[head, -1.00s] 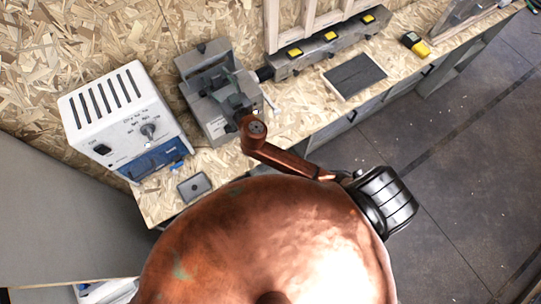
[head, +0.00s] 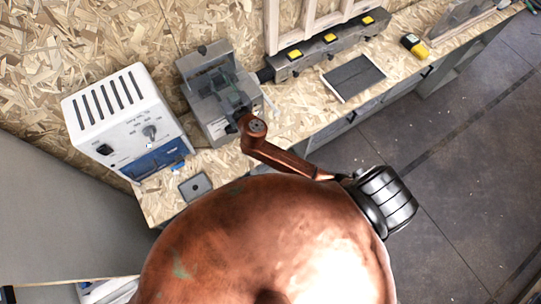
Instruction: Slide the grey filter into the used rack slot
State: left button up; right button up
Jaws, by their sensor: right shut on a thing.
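My right gripper (head: 241,109) is dark and small in the picture, at the end of my copper arm. It is at the front right of a grey rack-like fixture (head: 208,112) on the bench. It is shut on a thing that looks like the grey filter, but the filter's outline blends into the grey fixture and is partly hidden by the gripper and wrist. I cannot tell whether the filter is inside a slot or only in front of it. No slot label is readable. My left gripper is not in view.
A white vented box (head: 118,110) with a knob stands left of the fixture. A small grey plate (head: 195,186) lies in front. A long grey unit (head: 320,52) with yellow tops, a dark framed panel (head: 354,76) and a yellow tool (head: 414,45) are to the right.

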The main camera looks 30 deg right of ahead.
notch_tip(320, 180, up, 13)
jog(key=p, duration=1)
jog(key=shift+r, duration=0.15)
jog(key=s, duration=1.6)
jog(key=shift+d, duration=0.25)
